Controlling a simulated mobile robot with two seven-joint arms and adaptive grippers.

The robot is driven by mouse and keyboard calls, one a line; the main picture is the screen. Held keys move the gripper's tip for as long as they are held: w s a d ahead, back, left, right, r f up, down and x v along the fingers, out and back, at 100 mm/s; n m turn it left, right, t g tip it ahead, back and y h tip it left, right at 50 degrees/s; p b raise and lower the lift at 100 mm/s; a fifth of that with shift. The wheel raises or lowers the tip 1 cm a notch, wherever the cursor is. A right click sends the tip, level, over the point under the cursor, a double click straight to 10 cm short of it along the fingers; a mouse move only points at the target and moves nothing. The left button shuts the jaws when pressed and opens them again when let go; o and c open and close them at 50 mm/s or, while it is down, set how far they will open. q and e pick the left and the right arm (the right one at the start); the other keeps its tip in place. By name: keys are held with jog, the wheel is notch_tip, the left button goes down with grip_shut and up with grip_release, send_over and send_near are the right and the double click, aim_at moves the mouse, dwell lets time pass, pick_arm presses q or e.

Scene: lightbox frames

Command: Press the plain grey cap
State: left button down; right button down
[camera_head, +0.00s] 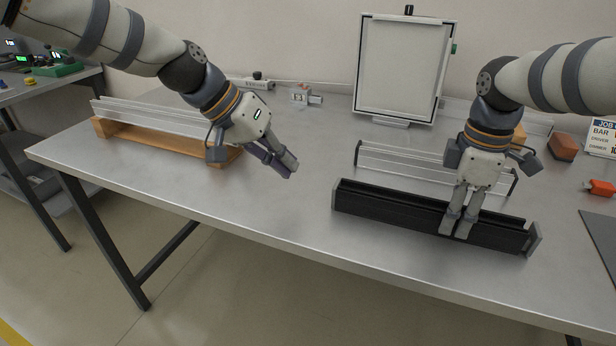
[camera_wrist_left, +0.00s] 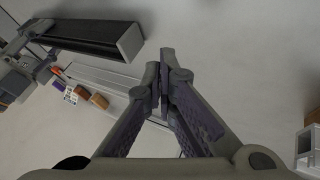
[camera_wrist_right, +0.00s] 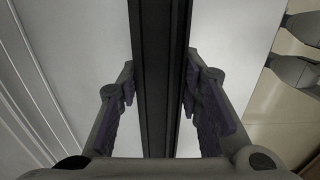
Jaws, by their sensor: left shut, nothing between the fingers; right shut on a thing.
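A long black bar (camera_head: 400,205) lies near the table's front edge with an end piece at each end. The right end piece (camera_head: 535,239) is grey. A plain light grey cap (camera_wrist_left: 131,43) covers its left end in the left wrist view. I cannot tell which end piece the task means. My right gripper (camera_head: 458,230) is shut on the bar, right of its middle; the bar also runs between its fingers in the right wrist view (camera_wrist_right: 160,80). My left gripper (camera_head: 288,170) is shut and empty, above the table left of the bar's left end.
Clear rails (camera_head: 420,168) lie behind the bar. A white framed panel (camera_head: 402,70) stands at the back. A rail on wooden blocks (camera_head: 165,145) lies at the left. A brown block (camera_head: 562,147) and an orange item (camera_head: 600,187) are at the right. The front middle is bare.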

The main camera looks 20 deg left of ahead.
pick_arm(q)
jog(key=shift+v, duration=1.9)
pick_arm(e)
jog(key=c, duration=1.1)
grip_release()
jog(key=shift+o, duration=0.2)
